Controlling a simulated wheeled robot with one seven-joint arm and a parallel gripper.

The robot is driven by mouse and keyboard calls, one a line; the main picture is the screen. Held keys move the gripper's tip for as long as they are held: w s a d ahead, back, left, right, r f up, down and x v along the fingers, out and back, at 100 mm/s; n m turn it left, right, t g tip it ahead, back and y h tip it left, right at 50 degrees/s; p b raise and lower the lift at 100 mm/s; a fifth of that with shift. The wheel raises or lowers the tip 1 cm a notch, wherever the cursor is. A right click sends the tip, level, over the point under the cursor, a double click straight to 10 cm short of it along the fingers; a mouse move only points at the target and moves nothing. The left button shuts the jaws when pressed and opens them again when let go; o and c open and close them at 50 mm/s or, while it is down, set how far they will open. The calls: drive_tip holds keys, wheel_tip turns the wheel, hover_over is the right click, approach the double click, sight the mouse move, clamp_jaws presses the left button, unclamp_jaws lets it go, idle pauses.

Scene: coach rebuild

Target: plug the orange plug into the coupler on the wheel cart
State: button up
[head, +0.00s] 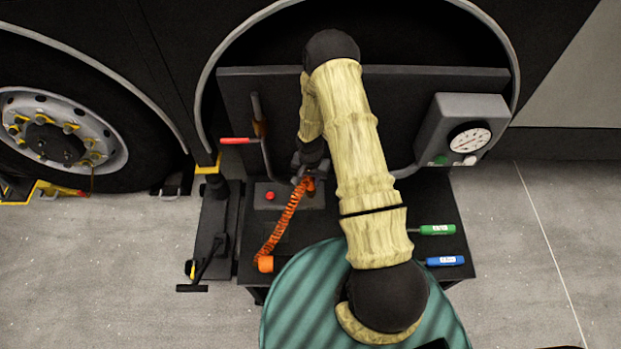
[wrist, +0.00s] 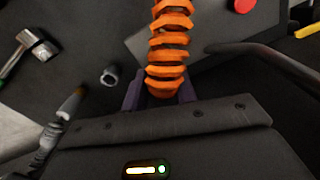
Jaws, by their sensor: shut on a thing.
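My gripper (head: 308,172) is low over the wheel cart (head: 440,200), in front of its dark upright panel. It is shut on the orange end of a coiled hose, taken as the orange plug (head: 310,185). In the wrist view the orange coil (wrist: 170,45) runs up from between the dark fingers (wrist: 162,92); the plug's tip is hidden. In the head view the coil (head: 285,222) runs down-left to an orange cylinder (head: 265,264) at the cart's front edge. I cannot make out the coupler for certain in either view.
A red button (head: 270,196) sits on a grey plate left of my gripper. A gauge box (head: 462,130) stands at the right; green (head: 437,229) and blue (head: 445,261) handled tools lie below it. In the wrist view a hammer (wrist: 28,48) and a small grey ring (wrist: 110,76) show.

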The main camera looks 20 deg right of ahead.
drive_tip(key=shift+f+b, duration=0.5)
drive_tip(key=shift+f, duration=0.25)
drive_tip(key=o, duration=1.1)
wheel_tip(320, 180, up, 18)
drive_tip(key=shift+f, duration=0.25)
